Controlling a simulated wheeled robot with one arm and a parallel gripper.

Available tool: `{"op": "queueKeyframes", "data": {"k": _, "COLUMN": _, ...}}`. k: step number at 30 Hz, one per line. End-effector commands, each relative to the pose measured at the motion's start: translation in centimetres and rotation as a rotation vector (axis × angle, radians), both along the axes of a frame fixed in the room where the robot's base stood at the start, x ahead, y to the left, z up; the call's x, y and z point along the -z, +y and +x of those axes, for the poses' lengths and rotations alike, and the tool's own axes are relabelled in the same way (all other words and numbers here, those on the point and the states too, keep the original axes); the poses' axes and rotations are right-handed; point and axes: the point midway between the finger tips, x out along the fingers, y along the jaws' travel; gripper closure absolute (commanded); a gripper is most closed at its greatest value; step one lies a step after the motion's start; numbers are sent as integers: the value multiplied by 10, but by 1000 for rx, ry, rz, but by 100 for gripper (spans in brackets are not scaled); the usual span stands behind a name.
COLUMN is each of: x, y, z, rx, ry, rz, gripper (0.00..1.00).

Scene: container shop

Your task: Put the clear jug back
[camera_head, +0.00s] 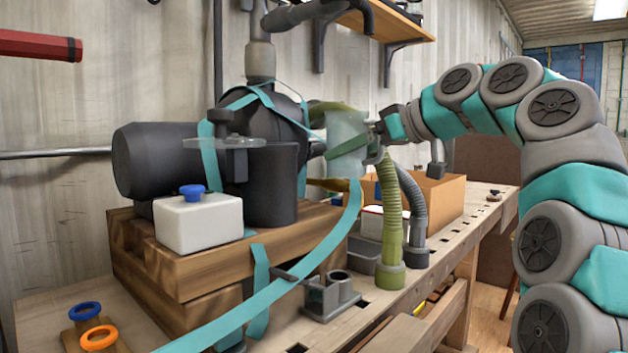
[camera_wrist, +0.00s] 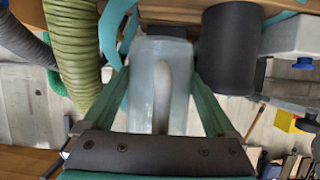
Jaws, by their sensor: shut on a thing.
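The clear jug (camera_head: 346,130) is a pale, see-through vessel in the middle of the head view, raised above the workbench (camera_head: 455,235). My gripper (camera_head: 350,152) is shut on the jug, one green finger lying across its side. In the wrist view, the jug (camera_wrist: 146,60) sits between the two green fingers of my gripper (camera_wrist: 160,80), with its pale handle facing the camera. Whether the jug's base touches anything behind it is hidden.
A dark pump with a cylinder (camera_head: 270,185) stands left of the jug on wooden blocks (camera_head: 195,270). Teal straps hang around it. A green hose (camera_head: 389,200) and a grey hose (camera_head: 412,200) rise just right of and below the jug. A cardboard box (camera_head: 445,195) stands behind them.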

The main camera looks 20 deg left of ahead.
Motion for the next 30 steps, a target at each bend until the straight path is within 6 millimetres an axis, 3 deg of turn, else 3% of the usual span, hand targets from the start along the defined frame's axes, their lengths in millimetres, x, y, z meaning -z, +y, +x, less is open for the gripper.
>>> {"op": "queueKeyframes", "data": {"k": 6, "x": -1, "y": 42, "z": 17, "rx": -2, "ry": 3, "rz": -4, "gripper": 77}}
{"op": "queueKeyframes", "data": {"k": 17, "x": -2, "y": 84, "z": 34, "rx": -2, "ry": 2, "rz": -2, "gripper": 77}}
{"op": "queueKeyframes", "data": {"k": 30, "x": 25, "y": 83, "z": 33, "rx": -1, "ry": 2, "rz": 1, "gripper": 77}}
